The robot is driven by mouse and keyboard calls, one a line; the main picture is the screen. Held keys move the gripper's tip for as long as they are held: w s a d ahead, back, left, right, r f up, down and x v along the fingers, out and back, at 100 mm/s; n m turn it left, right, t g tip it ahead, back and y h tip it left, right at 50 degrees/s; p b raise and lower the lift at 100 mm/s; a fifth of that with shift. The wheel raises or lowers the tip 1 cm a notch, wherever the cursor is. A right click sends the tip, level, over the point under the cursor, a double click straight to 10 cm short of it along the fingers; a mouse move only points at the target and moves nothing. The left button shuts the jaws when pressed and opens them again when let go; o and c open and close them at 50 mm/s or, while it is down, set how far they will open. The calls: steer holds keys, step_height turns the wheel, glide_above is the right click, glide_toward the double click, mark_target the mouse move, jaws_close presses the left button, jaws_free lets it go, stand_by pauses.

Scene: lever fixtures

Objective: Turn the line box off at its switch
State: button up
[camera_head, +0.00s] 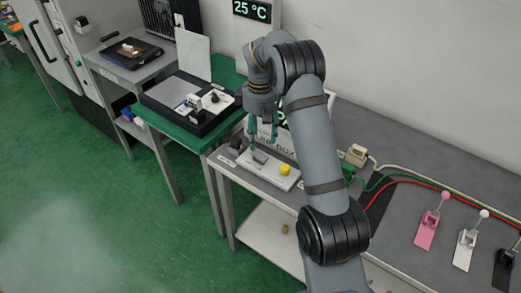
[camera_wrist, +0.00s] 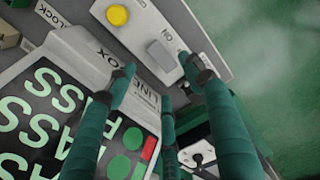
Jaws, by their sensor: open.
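The line box has a pale base plate (camera_head: 278,177) on the grey table, with an upright labelled panel behind it. Its grey rocker switch (camera_head: 260,157) also shows in the wrist view (camera_wrist: 161,55), beside an ON marking. A round yellow button (camera_head: 285,169) sits on the same plate, and also shows in the wrist view (camera_wrist: 117,15). My gripper (camera_head: 262,143) points down over the switch, with its green fingers apart and empty. In the wrist view my gripper (camera_wrist: 160,72) has fingertips on both sides of the switch; contact cannot be told. My arm hides part of the panel.
The upright panel (camera_wrist: 90,45) shows green PASS text close to my fingers. A green bench (camera_head: 195,135) with a black device stands to the left. Red, green and white cables run right, towards pink, white and black lever fixtures (camera_head: 428,228).

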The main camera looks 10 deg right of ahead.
mark_target(260, 152)
step_height(260, 152, down, 7)
steer(key=shift+r, duration=0.1)
steer(key=shift+c, duration=1.2)
steer(key=c, duration=0.9)
steer(key=p, duration=0.3)
steer(key=shift+w+a+r+g+h+p, duration=0.15)
steer(key=shift+r+g+h+p, duration=0.15)
steer(key=shift+r+g+p, duration=0.1)
steer(key=shift+w+f+g+h+p, duration=0.15)
steer(key=shift+f+g+h+p, duration=0.2)
steer(key=shift+p, duration=0.5)
steer(key=shift+c, duration=0.2)
steer(key=shift+w+f+g+h, duration=0.1)
steer(key=shift+f+g+h, duration=0.05)
steer(key=shift+g+h, duration=0.2)
steer(key=shift+a, duration=0.1)
steer(key=shift+g, duration=0.3)
